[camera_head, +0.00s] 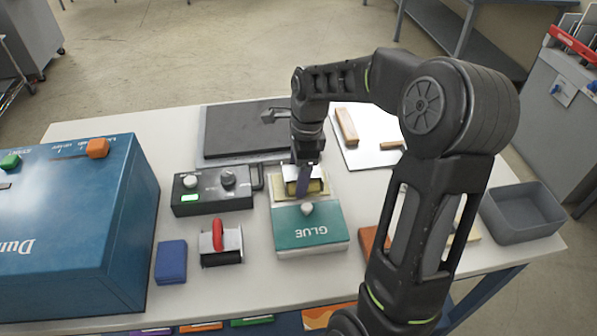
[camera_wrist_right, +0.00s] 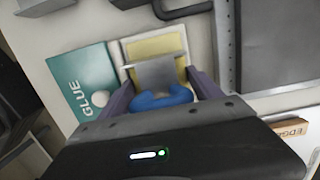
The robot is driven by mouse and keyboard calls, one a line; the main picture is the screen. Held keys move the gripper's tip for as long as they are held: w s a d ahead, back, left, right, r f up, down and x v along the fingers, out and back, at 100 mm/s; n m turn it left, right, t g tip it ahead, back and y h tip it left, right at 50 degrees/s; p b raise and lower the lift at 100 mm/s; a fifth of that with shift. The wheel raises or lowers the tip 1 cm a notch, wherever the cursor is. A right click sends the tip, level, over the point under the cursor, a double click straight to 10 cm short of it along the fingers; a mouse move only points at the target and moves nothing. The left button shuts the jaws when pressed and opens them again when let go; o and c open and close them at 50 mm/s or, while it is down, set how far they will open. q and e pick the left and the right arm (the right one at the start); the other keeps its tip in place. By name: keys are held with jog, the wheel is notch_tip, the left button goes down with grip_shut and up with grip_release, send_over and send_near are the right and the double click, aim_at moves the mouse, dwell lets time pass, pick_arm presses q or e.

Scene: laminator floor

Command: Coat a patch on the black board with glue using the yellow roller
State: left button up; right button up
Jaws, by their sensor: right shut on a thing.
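My right gripper (camera_head: 304,178) is shut on the blue handle (camera_wrist_right: 160,100) of the yellow roller (camera_head: 312,187), between its two purple fingers. The roller is over the cream-yellow tray end of the green GLUE box (camera_head: 302,232); whether it touches the glue is hard to tell. In the wrist view, the roller's grey metal frame (camera_wrist_right: 160,74) covers part of the yellow tray area (camera_wrist_right: 152,45). The black board (camera_head: 238,132) lies flat in a grey frame behind and left of the gripper. My left gripper is not in view.
A black control box (camera_head: 212,203) with knobs, a red-handled roller (camera_head: 220,243) and a blue block (camera_head: 171,262) stand left of the glue. The big blue machine (camera_head: 75,220) fills the left. A white sheet (camera_head: 365,152) with wooden pieces and a grey bin (camera_head: 522,213) are right.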

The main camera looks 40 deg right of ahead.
jog(key=shift+r+p, duration=2.85)
jog(key=shift+r, duration=0.7)
